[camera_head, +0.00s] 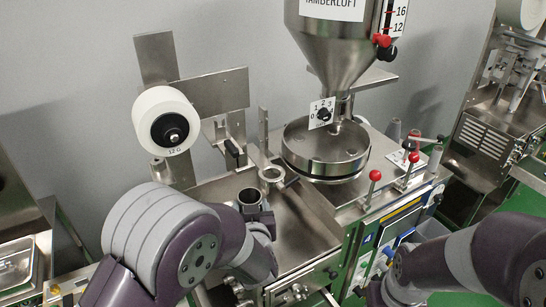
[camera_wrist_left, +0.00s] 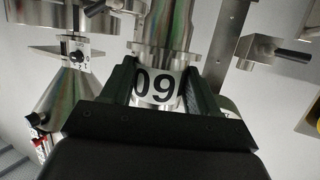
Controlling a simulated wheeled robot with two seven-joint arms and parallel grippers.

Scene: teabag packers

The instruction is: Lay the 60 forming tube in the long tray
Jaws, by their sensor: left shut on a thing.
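The 60 forming tube (camera_wrist_left: 158,88) is a shiny metal tube with a white label, which reads upside down in the left wrist view. My left gripper (camera_wrist_left: 160,76) is shut on it, with one dark finger on each side of the label. A wider metal flange shows just beyond the fingers. In the head view the tube's open round end (camera_head: 250,196) shows above my left gripper (camera_head: 256,212), near the front left of the machine. My right arm comes in at the lower right; its gripper is not in view. I cannot pick out the long tray for sure.
A metal ring holder (camera_head: 271,174) stands just behind the tube. A hopper (camera_head: 340,45) sits over a round pan (camera_head: 326,150). Red-knobbed levers (camera_head: 375,176) stand at the right. A roll (camera_head: 166,121) hangs at the left. A metal pan (camera_head: 18,268) lies at the far left.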

